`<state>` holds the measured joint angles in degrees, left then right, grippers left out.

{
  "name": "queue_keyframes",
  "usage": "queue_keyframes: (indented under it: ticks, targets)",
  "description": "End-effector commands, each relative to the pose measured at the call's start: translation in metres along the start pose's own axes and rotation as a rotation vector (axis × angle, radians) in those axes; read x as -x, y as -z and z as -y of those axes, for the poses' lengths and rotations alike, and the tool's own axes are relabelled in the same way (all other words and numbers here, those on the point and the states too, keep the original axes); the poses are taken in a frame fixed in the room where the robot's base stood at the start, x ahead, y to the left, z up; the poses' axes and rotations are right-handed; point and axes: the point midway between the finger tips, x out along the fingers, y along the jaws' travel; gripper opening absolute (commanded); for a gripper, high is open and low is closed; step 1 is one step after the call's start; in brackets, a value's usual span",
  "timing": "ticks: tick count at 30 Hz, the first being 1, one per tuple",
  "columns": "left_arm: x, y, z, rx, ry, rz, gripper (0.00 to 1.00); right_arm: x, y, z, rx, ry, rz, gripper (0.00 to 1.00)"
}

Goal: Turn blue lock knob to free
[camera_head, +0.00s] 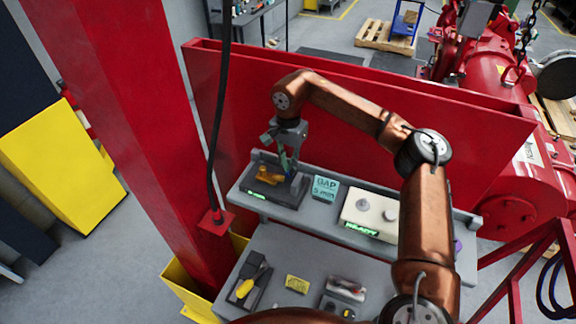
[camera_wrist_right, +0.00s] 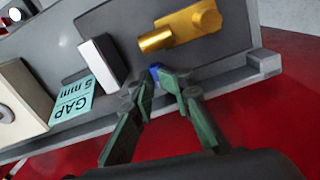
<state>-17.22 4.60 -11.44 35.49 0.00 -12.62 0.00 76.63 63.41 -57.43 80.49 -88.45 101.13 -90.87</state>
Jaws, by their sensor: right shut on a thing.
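The blue lock knob (camera_wrist_right: 155,71) shows as a small blue piece between the fingertips of my right gripper (camera_wrist_right: 160,82) in the right wrist view. The fingers close around it and hide most of it, so its turned position cannot be read. In the head view my right gripper (camera_head: 284,160) points down onto the dark actuator unit (camera_head: 288,193) at the left end of the grey shelf. A gold cylindrical part (camera_head: 268,175) sits on that unit beside the fingers; it also shows in the right wrist view (camera_wrist_right: 180,30). My left gripper is not in view.
A teal gap sign (camera_head: 325,188) and a cream box (camera_head: 370,213) with a green display stand on the grey shelf (camera_head: 318,220). A red panel (camera_head: 230,110) rises behind. A red column with a hanging black cable (camera_head: 214,150) stands left. Tools lie on the lower tabletop.

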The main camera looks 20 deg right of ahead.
Motion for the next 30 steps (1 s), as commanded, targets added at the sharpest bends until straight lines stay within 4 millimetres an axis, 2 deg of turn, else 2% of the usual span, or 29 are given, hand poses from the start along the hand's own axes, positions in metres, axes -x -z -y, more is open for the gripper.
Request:
queue_keyframes:
  ticks: [1, 9, 23, 24, 30]
  targets:
    - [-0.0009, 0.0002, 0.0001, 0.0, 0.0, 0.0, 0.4, -0.0097, -0.0031, -0.0049, 0.025, -0.025, 0.009, 0.0]
    - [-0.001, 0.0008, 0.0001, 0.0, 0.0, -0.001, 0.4, -0.0095, -0.0024, -0.0051, 0.098, -0.024, 0.009, 0.0]
    - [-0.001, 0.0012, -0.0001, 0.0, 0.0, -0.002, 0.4, -0.0094, -0.0015, -0.0053, 0.108, -0.024, 0.007, 0.0]
    - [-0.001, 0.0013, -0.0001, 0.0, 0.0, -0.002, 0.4, -0.0094, -0.0015, -0.0054, 0.107, -0.024, 0.007, 0.16]
    - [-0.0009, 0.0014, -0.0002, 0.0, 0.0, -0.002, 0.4, -0.0082, -0.0009, -0.0051, 0.106, -0.022, 0.006, 0.17]
